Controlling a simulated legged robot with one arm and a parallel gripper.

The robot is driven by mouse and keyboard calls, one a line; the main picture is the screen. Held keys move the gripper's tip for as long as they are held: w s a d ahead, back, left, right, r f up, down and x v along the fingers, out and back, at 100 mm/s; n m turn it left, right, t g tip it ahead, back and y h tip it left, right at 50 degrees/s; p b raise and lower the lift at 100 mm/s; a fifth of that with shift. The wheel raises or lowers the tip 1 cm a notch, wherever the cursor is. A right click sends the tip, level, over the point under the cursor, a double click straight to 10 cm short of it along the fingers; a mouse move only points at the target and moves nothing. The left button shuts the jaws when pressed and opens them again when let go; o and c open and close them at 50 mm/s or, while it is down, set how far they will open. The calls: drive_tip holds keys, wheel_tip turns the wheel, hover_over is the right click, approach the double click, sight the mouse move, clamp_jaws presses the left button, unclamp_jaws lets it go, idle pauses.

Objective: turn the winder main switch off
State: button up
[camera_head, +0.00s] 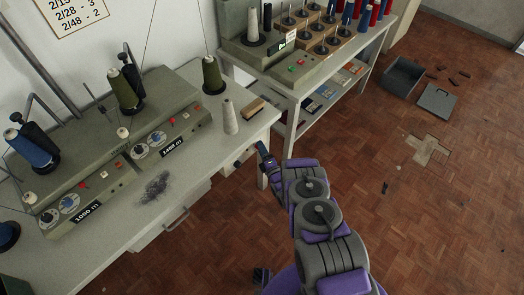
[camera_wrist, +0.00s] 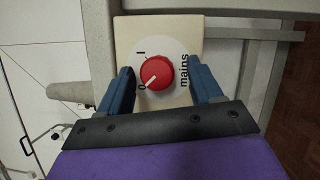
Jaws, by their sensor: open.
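The main switch is a red round knob (camera_wrist: 157,72) on a white dial plate marked "mains", "0" and "I", on a cream square panel (camera_wrist: 130,32) in the wrist view. The knob's white mark points lower left, toward the "0". My gripper (camera_wrist: 160,76) is open, its blue fingers on either side of the knob with visible gaps. I cannot tell how far the fingertips are from the panel. In the head view my gripper (camera_head: 266,160) is at the right end of the winder table (camera_head: 190,205); the knob is hidden there.
Cones of thread, one olive (camera_head: 213,75) and one white (camera_head: 229,117), stand on the table above, with a brush (camera_head: 254,107) nearby. A second bench (camera_head: 300,75) with spools is just beyond. A grey crate (camera_head: 402,77) and its lid (camera_head: 437,101) lie on the wooden floor.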

drive_tip(key=b+v, duration=0.1)
drive_tip(key=v, duration=1.6)
drive_tip(key=shift+f+b, duration=0.2)
drive_tip(key=shift+b, duration=0.2)
drive_tip(key=shift+s, duration=0.1)
